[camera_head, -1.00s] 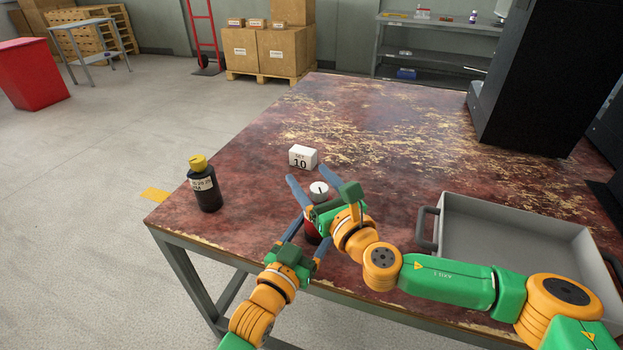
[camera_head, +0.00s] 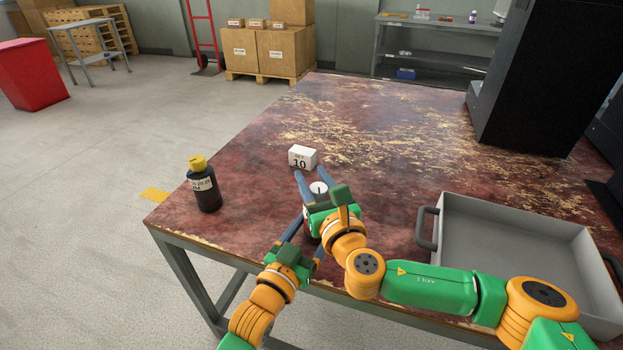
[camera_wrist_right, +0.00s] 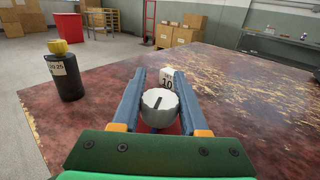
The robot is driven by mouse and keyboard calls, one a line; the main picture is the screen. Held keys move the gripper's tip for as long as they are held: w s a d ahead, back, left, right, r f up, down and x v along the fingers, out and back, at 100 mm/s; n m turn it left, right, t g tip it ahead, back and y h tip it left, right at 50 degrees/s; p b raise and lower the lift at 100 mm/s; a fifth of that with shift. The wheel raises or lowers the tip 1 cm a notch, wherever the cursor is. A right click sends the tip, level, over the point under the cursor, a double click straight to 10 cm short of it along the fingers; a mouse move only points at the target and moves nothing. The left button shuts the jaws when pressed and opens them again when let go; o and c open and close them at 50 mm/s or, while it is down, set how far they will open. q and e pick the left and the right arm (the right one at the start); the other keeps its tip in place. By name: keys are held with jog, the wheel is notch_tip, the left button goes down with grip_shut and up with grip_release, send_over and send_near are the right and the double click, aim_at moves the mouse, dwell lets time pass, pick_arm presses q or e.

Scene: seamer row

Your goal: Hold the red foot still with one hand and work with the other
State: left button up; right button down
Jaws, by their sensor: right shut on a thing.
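The red foot (camera_wrist_right: 174,129) stands near the table's front edge, mostly hidden by my grippers. A white round knob (camera_head: 319,187) with a dark line across it sits on top; it also shows in the right wrist view (camera_wrist_right: 159,108). My right gripper (camera_head: 311,178) reaches over from the right and is shut on the white knob, one finger on each side. My left gripper (camera_head: 306,236) comes in low from the front, its fingers on either side of the red foot and shut on it; the contact is partly hidden.
A white block marked 10 (camera_head: 303,157) stands just behind the knob, close to my right fingertips. A dark bottle with a yellow cap (camera_head: 205,185) stands at the table's left corner. A grey tray (camera_head: 520,220) lies at the right. The table's middle (camera_head: 390,150) is clear.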

jog(key=m+h, duration=0.2)
jog(key=h, duration=0.2)
jog(key=d+m+h, duration=0.1)
jog(key=m+h, duration=0.2)
jog(key=h, duration=0.1)
jog(key=shift+w+d+t, duration=0.1)
jog(key=shift+d+t, duration=0.1)
jog(key=shift+t, duration=0.2)
jog(key=shift+d+m+g+h, duration=0.2)
jog(key=shift+m+g+h, duration=0.15)
jog(key=shift+m+h, duration=0.65)
jog(key=shift+d+m+g+h, duration=0.25)
jog(key=shift+m+h, duration=0.35)
jog(key=shift+h, duration=0.75)
jog(key=shift+d+m+g+h, duration=0.15)
jog(key=shift+m+g+h, duration=0.25)
jog(key=shift+m+h, duration=0.6)
jog(key=shift+s+h, duration=0.25)
jog(key=shift+h, duration=0.1)
jog(key=shift+c, duration=2)
grip_release()
notch_tip(320, 180, up, 10)
